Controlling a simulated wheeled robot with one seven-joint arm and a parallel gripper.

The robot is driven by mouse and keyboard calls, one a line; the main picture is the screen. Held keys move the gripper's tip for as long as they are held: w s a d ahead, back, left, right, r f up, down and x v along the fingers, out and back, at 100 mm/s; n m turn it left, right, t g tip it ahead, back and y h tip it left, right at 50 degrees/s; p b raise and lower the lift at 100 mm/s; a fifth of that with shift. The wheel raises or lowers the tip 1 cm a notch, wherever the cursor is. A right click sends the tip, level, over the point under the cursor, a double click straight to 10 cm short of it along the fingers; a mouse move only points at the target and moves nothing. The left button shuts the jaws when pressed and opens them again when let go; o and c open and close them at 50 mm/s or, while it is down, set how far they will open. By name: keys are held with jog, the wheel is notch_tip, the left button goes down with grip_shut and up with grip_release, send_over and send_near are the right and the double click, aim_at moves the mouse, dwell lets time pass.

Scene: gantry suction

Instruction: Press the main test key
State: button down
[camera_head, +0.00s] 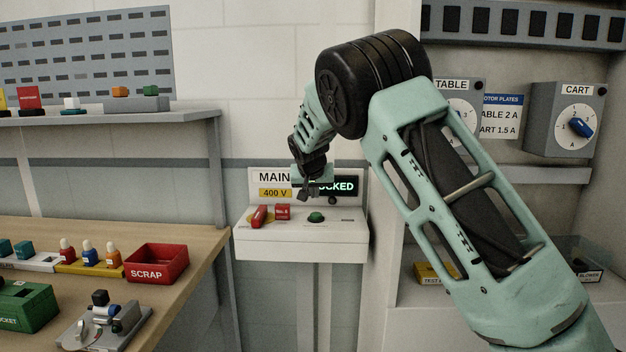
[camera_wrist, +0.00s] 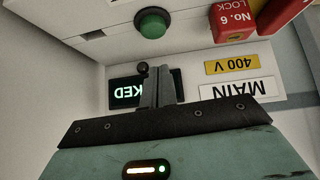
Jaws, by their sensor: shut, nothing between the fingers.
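The MAIN box (camera_head: 300,248) stands against the wall with a sloped white top. A round green key (camera_head: 316,216) sits in a dark ring on that top; it also shows near the top edge of the wrist view (camera_wrist: 152,24). My gripper (camera_head: 309,194) is shut and empty, pointing down above and slightly behind the green key, apart from it. In the wrist view my gripper (camera_wrist: 150,75) shows its closed fingers below the key. A lit display (camera_head: 343,186) ends in "OCKED"; its first part is hidden behind my gripper.
A red lock marked No. 6 (camera_head: 282,211) and a red handle (camera_head: 259,216) sit left of the green key. A yellow 400 V label (camera_head: 274,193) is behind them. A wooden bench with a red SCRAP bin (camera_head: 156,263) stands left; dial boxes (camera_head: 565,120) hang right.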

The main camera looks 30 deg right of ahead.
aim_at(316, 216)
jog(key=shift+d+f, duration=0.2)
jog(key=shift+f, duration=2.1)
notch_tip(316, 216, down, 2)
jog(key=shift+f+b, duration=0.1)
jog(key=shift+b, duration=0.55)
jog(key=shift+s+f, duration=0.1)
jog(key=shift+s, duration=0.05)
jog(key=shift+f, duration=0.15)
jog(key=r+p, duration=0.1)
jog(key=r, duration=0.1)
jog(key=r+p, duration=0.1)
jog(key=r, duration=0.2)
jog(key=shift+a+r+p, duration=0.3)
jog(key=shift+r+p, duration=0.05)
jog(key=shift+p, duration=0.05)
jog(key=b+v, duration=0.1)
jog(key=v, duration=0.8)
jog(key=shift+r+b, duration=0.15)
jog(key=shift+b, duration=0.25)
